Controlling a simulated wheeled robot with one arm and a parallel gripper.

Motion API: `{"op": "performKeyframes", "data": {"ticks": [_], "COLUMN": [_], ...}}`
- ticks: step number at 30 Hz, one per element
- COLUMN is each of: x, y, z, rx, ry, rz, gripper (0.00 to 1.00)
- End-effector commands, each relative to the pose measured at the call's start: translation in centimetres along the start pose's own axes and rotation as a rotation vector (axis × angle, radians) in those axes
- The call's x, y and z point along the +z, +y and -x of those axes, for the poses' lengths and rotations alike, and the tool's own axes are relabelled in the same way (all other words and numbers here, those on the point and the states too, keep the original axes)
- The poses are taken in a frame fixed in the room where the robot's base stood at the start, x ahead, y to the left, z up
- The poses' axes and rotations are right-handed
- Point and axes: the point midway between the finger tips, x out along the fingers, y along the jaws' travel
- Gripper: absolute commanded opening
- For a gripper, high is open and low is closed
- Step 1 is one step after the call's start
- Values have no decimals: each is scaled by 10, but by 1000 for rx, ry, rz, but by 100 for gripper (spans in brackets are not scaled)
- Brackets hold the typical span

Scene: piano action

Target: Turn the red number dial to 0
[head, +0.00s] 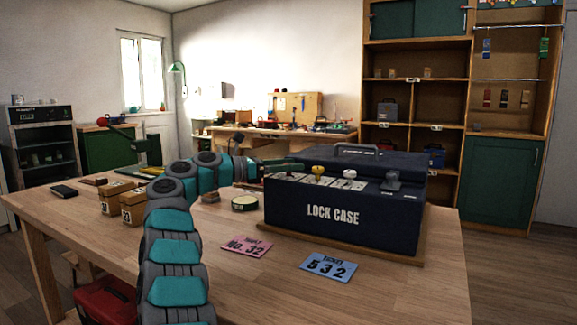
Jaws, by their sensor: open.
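The dark blue lock case (345,222) stands on the wooden table. Its top ledge carries pale plates, with a yellow knob (318,172) and a white knob (349,174) standing up from them. I cannot make out a red dial; the left end of the ledge is partly covered by my gripper. My gripper (288,167) reaches in from the left over that end of the ledge, left of the yellow knob. Its jaws are open. The fingers are small and dark here, and I cannot tell if they touch anything. No dial digits are readable.
A pink ticket marked No. 32 (246,247) and a blue ticket marked 532 (329,266) lie before the case. A round tin (244,203) stands left of it. Small wooden boxes (117,196) and a dark phone-like slab (64,191) lie farther left. The front right tabletop is clear.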

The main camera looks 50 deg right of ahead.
Motion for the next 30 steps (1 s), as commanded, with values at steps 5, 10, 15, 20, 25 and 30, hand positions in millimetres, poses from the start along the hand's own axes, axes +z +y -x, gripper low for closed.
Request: {"op": "performKeyframes", "data": {"ticks": [5,10,15,20,25,30], "x": [0,-2,-1,0,0,0], "y": [0,1,1,0,0,0], "z": [5,24,53,73,78,78], "rx": [0,1,2,-1,0,0], "ry": [0,-1,-3,0,0,0], "rz": [0,1,-1,-2,0,0], "gripper": [70,70,70,70,70,70]}}
